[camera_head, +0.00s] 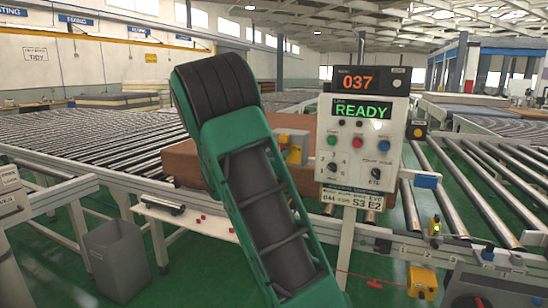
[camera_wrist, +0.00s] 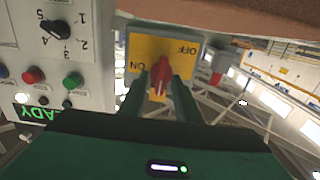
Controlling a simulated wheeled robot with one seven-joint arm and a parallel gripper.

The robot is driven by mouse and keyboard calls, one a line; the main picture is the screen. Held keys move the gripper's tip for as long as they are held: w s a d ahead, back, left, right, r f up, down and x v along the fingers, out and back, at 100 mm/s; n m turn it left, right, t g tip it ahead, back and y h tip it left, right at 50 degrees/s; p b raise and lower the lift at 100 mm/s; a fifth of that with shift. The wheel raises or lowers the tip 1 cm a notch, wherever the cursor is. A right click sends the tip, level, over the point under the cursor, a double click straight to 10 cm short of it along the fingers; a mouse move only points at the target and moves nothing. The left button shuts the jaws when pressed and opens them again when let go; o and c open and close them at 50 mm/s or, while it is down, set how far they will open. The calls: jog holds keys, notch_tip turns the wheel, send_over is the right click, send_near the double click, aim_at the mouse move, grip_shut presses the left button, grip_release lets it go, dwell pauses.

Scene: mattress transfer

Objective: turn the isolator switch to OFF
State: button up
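The isolator switch is a grey box with a yellow plate (camera_wrist: 147,47) and a red handle (camera_wrist: 162,68). In the wrist view, which is upside down, "ON" reads at the plate's lower left and "OFF" at its upper right. My gripper (camera_wrist: 167,78) has its two green fingers on either side of the red handle; I cannot tell whether they touch it. The handle's exact setting is unclear. In the head view the isolator box (camera_head: 296,153) shows just right of my green arm, partly covered by it. My fingers are hidden there.
The control panel (camera_head: 397,128) with "READY", coloured buttons and rotary knobs stands close beside the isolator. A brown block (camera_head: 183,163) lies behind my arm on the roller conveyor (camera_head: 90,142). A grey bin (camera_head: 115,262) stands at lower left. More rollers extend right.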

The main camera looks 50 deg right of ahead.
grip_shut()
jog(key=shift+w+a+f+n, duration=0.1)
jog(key=shift+f+n, duration=0.05)
jog(key=shift+n, duration=4.3)
jog(key=shift+w+f+n, duration=0.1)
jog(key=shift+f+n, duration=0.05)
jog(key=shift+n, duration=4.3)
